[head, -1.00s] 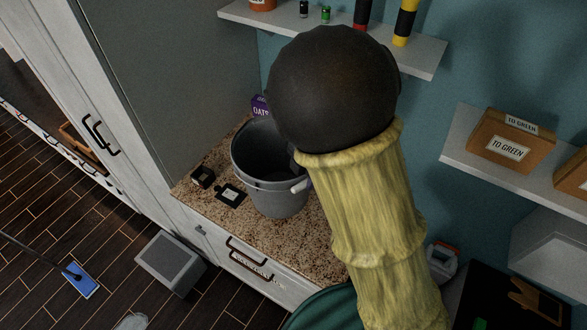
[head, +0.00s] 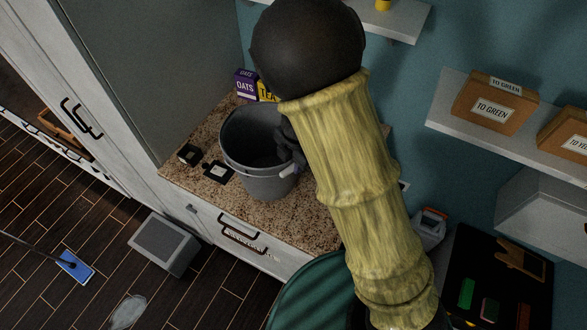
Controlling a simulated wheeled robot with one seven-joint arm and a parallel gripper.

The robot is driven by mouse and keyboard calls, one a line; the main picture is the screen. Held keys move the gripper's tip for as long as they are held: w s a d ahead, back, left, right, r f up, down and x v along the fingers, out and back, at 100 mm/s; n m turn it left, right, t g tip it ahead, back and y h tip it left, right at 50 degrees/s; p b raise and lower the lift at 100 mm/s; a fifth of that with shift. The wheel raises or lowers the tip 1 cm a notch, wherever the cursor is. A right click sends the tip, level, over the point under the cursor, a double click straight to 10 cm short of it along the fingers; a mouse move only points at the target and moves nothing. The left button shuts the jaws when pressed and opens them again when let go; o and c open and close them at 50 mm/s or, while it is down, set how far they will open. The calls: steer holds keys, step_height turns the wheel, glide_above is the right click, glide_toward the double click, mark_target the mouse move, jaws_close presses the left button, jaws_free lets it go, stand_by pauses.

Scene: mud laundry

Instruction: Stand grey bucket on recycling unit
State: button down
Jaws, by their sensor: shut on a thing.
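The grey bucket (head: 236,150) is upright and empty as far as I can see, over the speckled stone top of a white drawer unit (head: 200,205). I cannot tell whether its base touches the top. My gripper (head: 288,148) is dark, at the bucket's right rim, and shut on it. My arm hides part of the gripper and the bucket's right side. A pale handle grip (head: 290,170) shows on the bucket's near right side. No readable label tells me which piece is the recycling unit.
Two small black-framed items (head: 217,172) lie left of the bucket. An OATS box (head: 246,84) and a yellow TEA box (head: 267,91) stand behind. A dark green round thing (head: 310,295) is in front. A grey box (head: 163,244) is on the floor.

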steer(key=shift+w+f, duration=0.1)
steer(key=shift+f, duration=2)
steer(key=c, duration=1.2)
jaws_free()
steer(key=r, duration=0.8)
steer(key=s+d+r+p, duration=0.1)
steer(key=r, duration=0.3)
